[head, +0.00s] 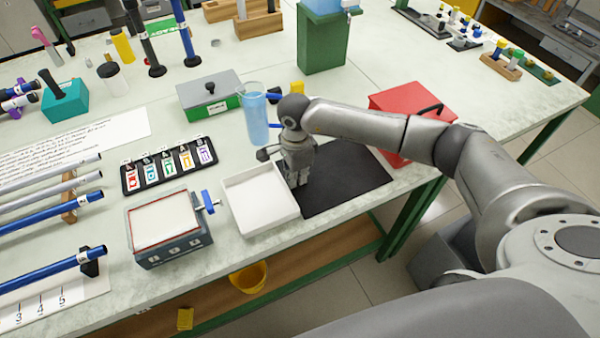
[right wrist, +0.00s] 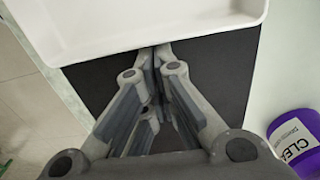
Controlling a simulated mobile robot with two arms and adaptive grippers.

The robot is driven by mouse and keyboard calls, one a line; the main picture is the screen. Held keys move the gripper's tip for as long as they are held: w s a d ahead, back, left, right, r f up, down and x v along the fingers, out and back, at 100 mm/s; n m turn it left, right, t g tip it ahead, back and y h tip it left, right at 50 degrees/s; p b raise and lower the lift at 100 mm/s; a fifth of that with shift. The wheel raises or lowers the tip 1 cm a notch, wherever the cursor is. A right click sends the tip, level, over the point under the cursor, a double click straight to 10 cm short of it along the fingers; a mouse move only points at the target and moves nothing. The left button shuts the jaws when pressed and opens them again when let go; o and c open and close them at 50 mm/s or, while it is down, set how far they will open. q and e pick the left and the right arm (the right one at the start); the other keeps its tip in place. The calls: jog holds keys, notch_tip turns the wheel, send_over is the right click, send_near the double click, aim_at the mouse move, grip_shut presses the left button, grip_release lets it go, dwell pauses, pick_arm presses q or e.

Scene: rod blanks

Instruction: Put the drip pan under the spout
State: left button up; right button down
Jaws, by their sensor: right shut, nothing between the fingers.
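The drip pan is a white, empty, square shallow tray (head: 257,222) on the table. The spout with a blue lever (head: 208,203) sticks out from the right side of a grey box tank (head: 170,245). The pan is just right of the spout, and its left edge is close to the spout's end. My right gripper (head: 294,183) is shut and empty at the pan's right wall. Its fingertips (right wrist: 156,56) are against or very near that wall; I cannot tell if they touch. My left gripper is not in view.
A black mat (head: 345,182) lies right of the pan, with a red box (head: 400,105) behind it. A blue translucent cup (head: 256,122) and a green-grey box (head: 208,95) stand behind the pan. The table's front edge is close.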

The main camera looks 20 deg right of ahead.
aim_at(281, 190)
jog(key=a+b, duration=0.3)
jog(key=a, duration=0.1)
jog(key=shift+a+f, duration=0.1)
jog(key=shift+a, duration=0.45)
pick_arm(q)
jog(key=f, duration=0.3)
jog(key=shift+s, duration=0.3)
pick_arm(e)
jog(key=shift+s+d, duration=0.1)
jog(key=shift+d, duration=0.1)
